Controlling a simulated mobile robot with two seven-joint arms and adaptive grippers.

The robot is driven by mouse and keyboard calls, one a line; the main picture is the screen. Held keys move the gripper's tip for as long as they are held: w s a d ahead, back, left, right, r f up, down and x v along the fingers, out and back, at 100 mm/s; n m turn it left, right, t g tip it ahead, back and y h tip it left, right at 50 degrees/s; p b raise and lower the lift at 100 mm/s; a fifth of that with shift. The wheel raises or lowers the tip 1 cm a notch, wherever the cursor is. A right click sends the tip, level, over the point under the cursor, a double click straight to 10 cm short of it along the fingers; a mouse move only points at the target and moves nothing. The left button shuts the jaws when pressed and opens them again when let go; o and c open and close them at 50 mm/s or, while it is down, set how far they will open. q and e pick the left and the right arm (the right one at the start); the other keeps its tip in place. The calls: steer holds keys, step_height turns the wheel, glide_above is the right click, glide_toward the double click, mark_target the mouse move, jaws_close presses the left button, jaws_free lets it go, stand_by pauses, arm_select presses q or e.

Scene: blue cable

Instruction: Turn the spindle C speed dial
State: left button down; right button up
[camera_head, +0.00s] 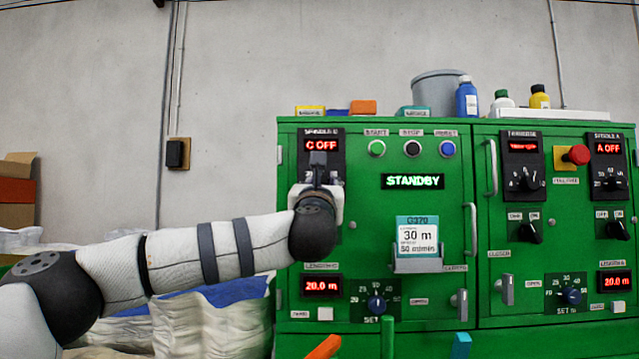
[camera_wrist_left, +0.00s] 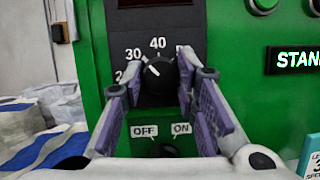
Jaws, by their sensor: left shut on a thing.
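The spindle C speed dial (camera_wrist_left: 157,76) is a round black knob with a white pointer line, on a black plate in the left wrist view. Its pointer aims up and left, between the 30 and 40 marks. My left gripper (camera_wrist_left: 158,80) is shut on the dial, one purple-padded finger on each side. In the head view my left gripper (camera_head: 319,180) hides the dial. The spindle C display (camera_head: 322,146) above it reads "C OFF". The OFF/ON switch (camera_wrist_left: 168,151) below the dial is partly hidden. My right gripper is not in view.
The green cabinet (camera_head: 365,220) fills the right side. A card (camera_head: 417,236) reading "30 m" stands in a holder right of my arm. A lit "STANDBY" display (camera_head: 412,181), several buttons, a red emergency stop (camera_head: 576,155) and upright handles project from its front.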

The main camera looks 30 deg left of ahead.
arm_select(q)
steer(key=shift+s+a+r+m+g+h, duration=0.1)
steer(key=shift+m+g+h, duration=0.65)
steer(key=shift+m, duration=2.6)
steer(key=shift+w+r+m+g+h, duration=0.15)
steer(key=shift+m+h, duration=1.25)
steer(key=shift+m, duration=2)
steer(key=shift+s+a+r+m+g+h, duration=0.15)
steer(key=shift+m+g+h, duration=0.6)
steer(key=shift+m, duration=2.6)
steer(key=shift+d+t+h, duration=0.1)
steer(key=shift+t+h, duration=0.15)
steer(key=shift+h, duration=0.05)
steer(key=c, duration=1.2)
jaws_free()
steer(key=shift+f, duration=0.1)
steer(key=shift+c, duration=0.2)
steer(key=s+d, duration=0.1)
steer(key=s, duration=1.1)
steer(key=shift+r, duration=0.2)
